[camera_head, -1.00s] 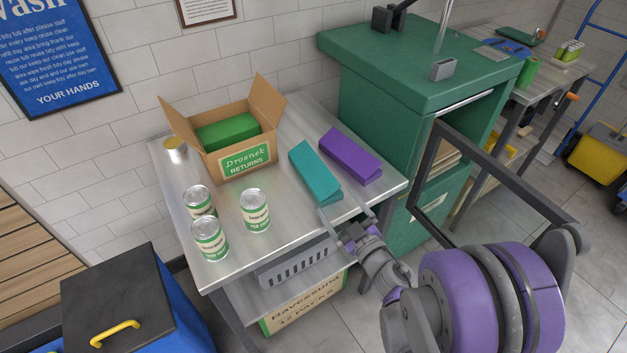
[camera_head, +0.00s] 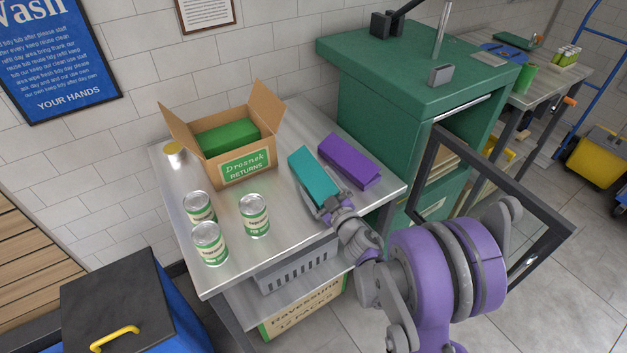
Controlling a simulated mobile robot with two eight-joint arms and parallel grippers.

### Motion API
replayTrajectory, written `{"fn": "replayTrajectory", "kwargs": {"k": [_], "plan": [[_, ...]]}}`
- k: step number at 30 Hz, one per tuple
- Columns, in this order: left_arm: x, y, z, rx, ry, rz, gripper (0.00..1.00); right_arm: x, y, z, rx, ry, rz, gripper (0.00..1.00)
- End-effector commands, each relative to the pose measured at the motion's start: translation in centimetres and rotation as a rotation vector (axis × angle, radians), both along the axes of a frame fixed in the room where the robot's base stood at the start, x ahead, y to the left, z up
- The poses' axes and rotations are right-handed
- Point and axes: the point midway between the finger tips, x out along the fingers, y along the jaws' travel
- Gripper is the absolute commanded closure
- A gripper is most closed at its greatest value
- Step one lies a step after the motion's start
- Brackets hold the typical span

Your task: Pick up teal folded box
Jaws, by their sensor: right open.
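The teal folded box (camera_head: 313,171) lies on the right part of the metal table, slanting from upper left to lower right. My right gripper (camera_head: 329,197) is open at the near end of the teal box. One finger shows near the box's left edge and the other near its right edge. Part of the fingers and the box's near end overlap, so I cannot tell whether they touch. My left gripper does not show.
A purple box (camera_head: 349,161) lies close to the right of the teal box. An open cardboard box (camera_head: 215,170) holding a green box stands at the back left. Several cans (camera_head: 254,215) stand at the front left. A green cabinet (camera_head: 390,110) rises to the right.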

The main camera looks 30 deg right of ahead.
Motion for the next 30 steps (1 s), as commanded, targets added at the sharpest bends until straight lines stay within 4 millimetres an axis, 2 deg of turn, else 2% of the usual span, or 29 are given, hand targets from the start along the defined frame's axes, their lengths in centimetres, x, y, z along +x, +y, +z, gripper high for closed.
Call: {"fn": "replayTrajectory", "kwargs": {"k": [3,15,25,30], "plan": [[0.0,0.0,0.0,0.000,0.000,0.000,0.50,-0.1,0.0,0.0,0.000,0.000,0.000,0.00],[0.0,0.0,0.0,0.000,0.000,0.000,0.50,-0.1,0.0,0.0,0.000,0.000,0.000,0.72],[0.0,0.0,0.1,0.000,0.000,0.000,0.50,-0.1,0.0,0.2,0.000,0.000,0.000,0.72],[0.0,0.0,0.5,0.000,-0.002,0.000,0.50,-0.1,0.0,1.5,0.000,0.000,0.000,0.72]]}}
